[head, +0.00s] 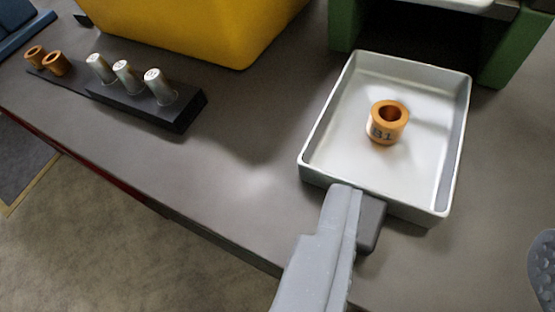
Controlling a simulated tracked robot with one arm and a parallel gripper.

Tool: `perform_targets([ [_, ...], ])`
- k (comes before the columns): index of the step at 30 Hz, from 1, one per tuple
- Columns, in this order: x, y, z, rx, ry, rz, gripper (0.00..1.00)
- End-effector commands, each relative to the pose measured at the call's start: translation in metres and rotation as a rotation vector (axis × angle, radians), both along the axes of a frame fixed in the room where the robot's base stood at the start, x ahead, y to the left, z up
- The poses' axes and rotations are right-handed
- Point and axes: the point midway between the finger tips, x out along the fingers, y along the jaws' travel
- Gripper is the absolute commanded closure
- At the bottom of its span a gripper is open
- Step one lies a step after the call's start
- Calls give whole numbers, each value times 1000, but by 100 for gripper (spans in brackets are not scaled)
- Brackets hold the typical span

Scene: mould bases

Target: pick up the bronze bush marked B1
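The bronze bush marked B1 (379,131) stands upright inside a shallow pale tray, with its open bore facing up and its dark label on the near side. The pale tray (312,165) sits on the grey bench, right of centre. My gripper (347,192) reaches in from the bottom of the view, light grey, with its tip close to the tray's near-left edge. It is apart from the bush in the picture. Its second finger is not clearly seen, so its opening cannot be judged. Nothing is seen held.
A black block (182,118) at left holds several silver pins (160,86). Two other bronze bushes (55,63) stand beyond it. A yellow bin (200,30) and a green frame (510,55) stand behind. The bench between the block and tray is clear. The bench's front edge drops to the floor.

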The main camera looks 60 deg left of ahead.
Motion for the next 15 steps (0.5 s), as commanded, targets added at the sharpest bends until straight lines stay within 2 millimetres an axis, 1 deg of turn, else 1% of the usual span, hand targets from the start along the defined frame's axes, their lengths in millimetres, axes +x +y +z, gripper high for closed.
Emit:
perform_targets([
  [2, -4, 7, -6, 25, 8, 21, 50],
  [5, -1, 13, -13, 33, 11, 33, 50],
  [15, 37, 34, -37, 32, 11, 32, 50],
])
